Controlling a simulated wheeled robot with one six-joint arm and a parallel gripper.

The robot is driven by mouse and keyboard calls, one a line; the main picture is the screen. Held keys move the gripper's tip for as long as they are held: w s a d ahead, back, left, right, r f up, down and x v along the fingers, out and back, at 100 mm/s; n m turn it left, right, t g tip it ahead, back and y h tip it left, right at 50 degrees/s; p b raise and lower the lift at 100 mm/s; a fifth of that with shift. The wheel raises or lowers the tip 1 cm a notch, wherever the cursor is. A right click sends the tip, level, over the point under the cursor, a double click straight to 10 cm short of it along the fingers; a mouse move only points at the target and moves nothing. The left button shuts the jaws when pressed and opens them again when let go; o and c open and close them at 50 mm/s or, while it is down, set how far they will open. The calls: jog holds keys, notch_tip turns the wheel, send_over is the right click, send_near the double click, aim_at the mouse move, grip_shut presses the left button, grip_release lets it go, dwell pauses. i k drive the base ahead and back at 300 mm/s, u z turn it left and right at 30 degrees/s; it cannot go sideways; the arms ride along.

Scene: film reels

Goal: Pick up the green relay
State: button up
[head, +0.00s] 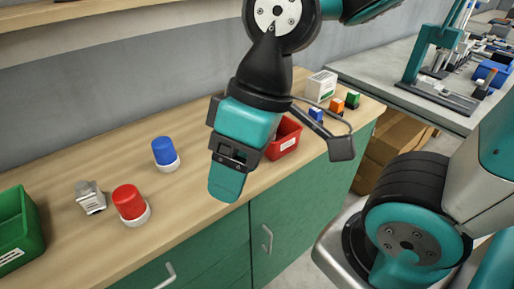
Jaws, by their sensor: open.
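The green relay (353,99) is a small block with a green top. It stands near the far right end of the wooden counter, behind an orange relay (337,106) and a blue relay (316,115). My gripper (236,152) hangs over the front of the counter in the middle of the head view, left of the green relay and clearly apart from it. It is open, and I see nothing held in it. The arm covers part of the counter behind it.
A red bin (284,140) sits behind my gripper. A white labelled box (321,86) stands beside the relays. Red (130,202) and blue (164,151) domed buttons, a grey metal part (90,197) and a green bin (15,232) are at left. A grey bench (390,78) is at right.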

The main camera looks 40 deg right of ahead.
aim_at(351, 101)
jog(key=z, duration=0.85)
jog(key=k, duration=1.15)
jog(key=z, duration=0.7)
jog(key=i, duration=1.35)
jog(key=u, duration=0.5)
jog(key=i, duration=0.4)
jog(key=u, duration=0.4)
